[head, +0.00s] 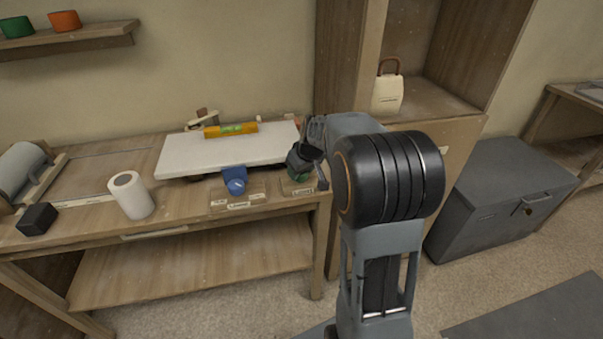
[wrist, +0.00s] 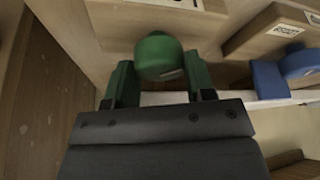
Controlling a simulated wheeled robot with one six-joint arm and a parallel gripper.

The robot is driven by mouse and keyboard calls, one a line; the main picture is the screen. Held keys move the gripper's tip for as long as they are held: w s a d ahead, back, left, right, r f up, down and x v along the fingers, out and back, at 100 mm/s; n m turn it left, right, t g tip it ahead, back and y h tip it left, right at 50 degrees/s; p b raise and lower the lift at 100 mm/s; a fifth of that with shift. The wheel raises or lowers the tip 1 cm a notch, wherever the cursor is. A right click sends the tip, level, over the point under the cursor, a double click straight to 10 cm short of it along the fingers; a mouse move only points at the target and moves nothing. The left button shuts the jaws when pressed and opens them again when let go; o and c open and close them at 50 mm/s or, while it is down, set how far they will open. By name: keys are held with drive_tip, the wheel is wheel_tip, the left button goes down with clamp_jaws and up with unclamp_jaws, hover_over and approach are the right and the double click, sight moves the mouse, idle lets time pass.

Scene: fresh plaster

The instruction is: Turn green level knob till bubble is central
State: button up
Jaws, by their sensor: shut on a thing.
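The green knob (wrist: 158,55) sits between the two fingers of my gripper (wrist: 160,82) in the wrist view, and the gripper is shut on it. In the head view my gripper (head: 303,165) is at the right front corner of the white plate (head: 190,160), and it largely hides the green knob. An orange spirit level (head: 213,132) with a bright green vial (head: 237,128) lies on the back part of the plate. The bubble is too small to make out. A blue knob (head: 235,182) is at the plate's front edge; it also shows in the wrist view (wrist: 297,62).
A white roll (head: 131,195) and a black block (head: 37,219) stand on the bench (head: 85,215) at the left. Small labels (head: 239,205) line the bench front. A cabinet side (head: 340,60) rises close behind my arm. A grey chest (head: 500,200) stands at the right.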

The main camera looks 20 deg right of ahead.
drive_tip(key=n+y+b, duration=0.1)
drive_tip(key=n, duration=0.1)
drive_tip(key=n+b, duration=0.1)
drive_tip(key=n, duration=0.1)
drive_tip(key=shift+d+f+n+g+y, duration=0.1)
drive_tip(key=shift+n+g+y, duration=0.2)
drive_tip(key=shift+g+y, duration=0.1)
drive_tip(key=shift+n+g+y+b, duration=0.5)
drive_tip(key=shift+n+g+b, duration=0.1)
drive_tip(key=shift+n, duration=1.4)
drive_tip(key=o, duration=0.6)
drive_tip(key=shift+r, duration=0.25)
